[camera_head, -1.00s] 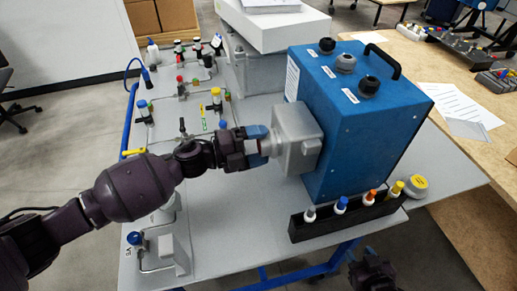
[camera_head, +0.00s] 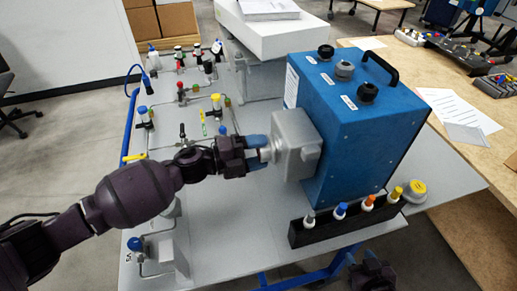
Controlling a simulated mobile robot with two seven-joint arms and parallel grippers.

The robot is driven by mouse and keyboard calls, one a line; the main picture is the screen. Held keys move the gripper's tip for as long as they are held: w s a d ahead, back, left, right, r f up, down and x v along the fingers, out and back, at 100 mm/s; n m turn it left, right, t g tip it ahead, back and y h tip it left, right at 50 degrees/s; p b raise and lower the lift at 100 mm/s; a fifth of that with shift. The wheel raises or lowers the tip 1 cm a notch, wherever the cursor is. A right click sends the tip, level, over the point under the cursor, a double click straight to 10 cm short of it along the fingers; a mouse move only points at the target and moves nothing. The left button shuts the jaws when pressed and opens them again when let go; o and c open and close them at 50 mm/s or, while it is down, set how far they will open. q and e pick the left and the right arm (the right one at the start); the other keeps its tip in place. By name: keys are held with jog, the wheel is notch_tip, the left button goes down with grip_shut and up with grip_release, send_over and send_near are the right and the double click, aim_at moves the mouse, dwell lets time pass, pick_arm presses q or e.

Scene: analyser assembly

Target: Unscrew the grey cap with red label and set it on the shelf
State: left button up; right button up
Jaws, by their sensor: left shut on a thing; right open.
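The blue analyser box (camera_head: 366,145) stands on the light table, with a grey housing (camera_head: 297,146) on its left side. A small grey cap (camera_head: 266,154) sits at the left face of this housing. My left gripper (camera_head: 258,152) is shut on the grey cap, its blue-grey fingertips right beside the housing. The fingers hide much of the cap, and I cannot make out a red label. Whether the cap still touches the housing is unclear. My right gripper (camera_head: 371,270) is open and empty, low in front of the table edge, partly cut off.
A black shelf rack (camera_head: 345,221) at the table's front holds several small bottles with grey, blue, orange and yellow caps. A yellow-topped round container (camera_head: 415,190) stands to its right. Tubing and valves (camera_head: 185,92) cover the table's left part.

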pick_arm(q)
jog(key=shift+r+n+p, duration=0.25)
jog(key=shift+n+p, duration=0.6)
jog(key=shift+n, duration=0.35)
jog(key=shift+n+p, duration=0.95)
jog(key=shift+n, duration=0.25)
jog(key=shift+n+p, duration=0.45)
jog(key=shift+n, duration=0.05)
jog(key=n+p, duration=0.3)
jog(key=shift+n, duration=1)
jog(key=shift+w+f+n, duration=0.1)
jog(key=shift+n, duration=1.2)
jog(key=n, duration=0.4)
jog(key=shift+a, duration=0.1)
jog(key=n, duration=0.4)
jog(key=shift+n, duration=0.3)
jog(key=o, duration=0.5)
jog(key=c, duration=0.4)
jog(key=shift+c, duration=0.2)
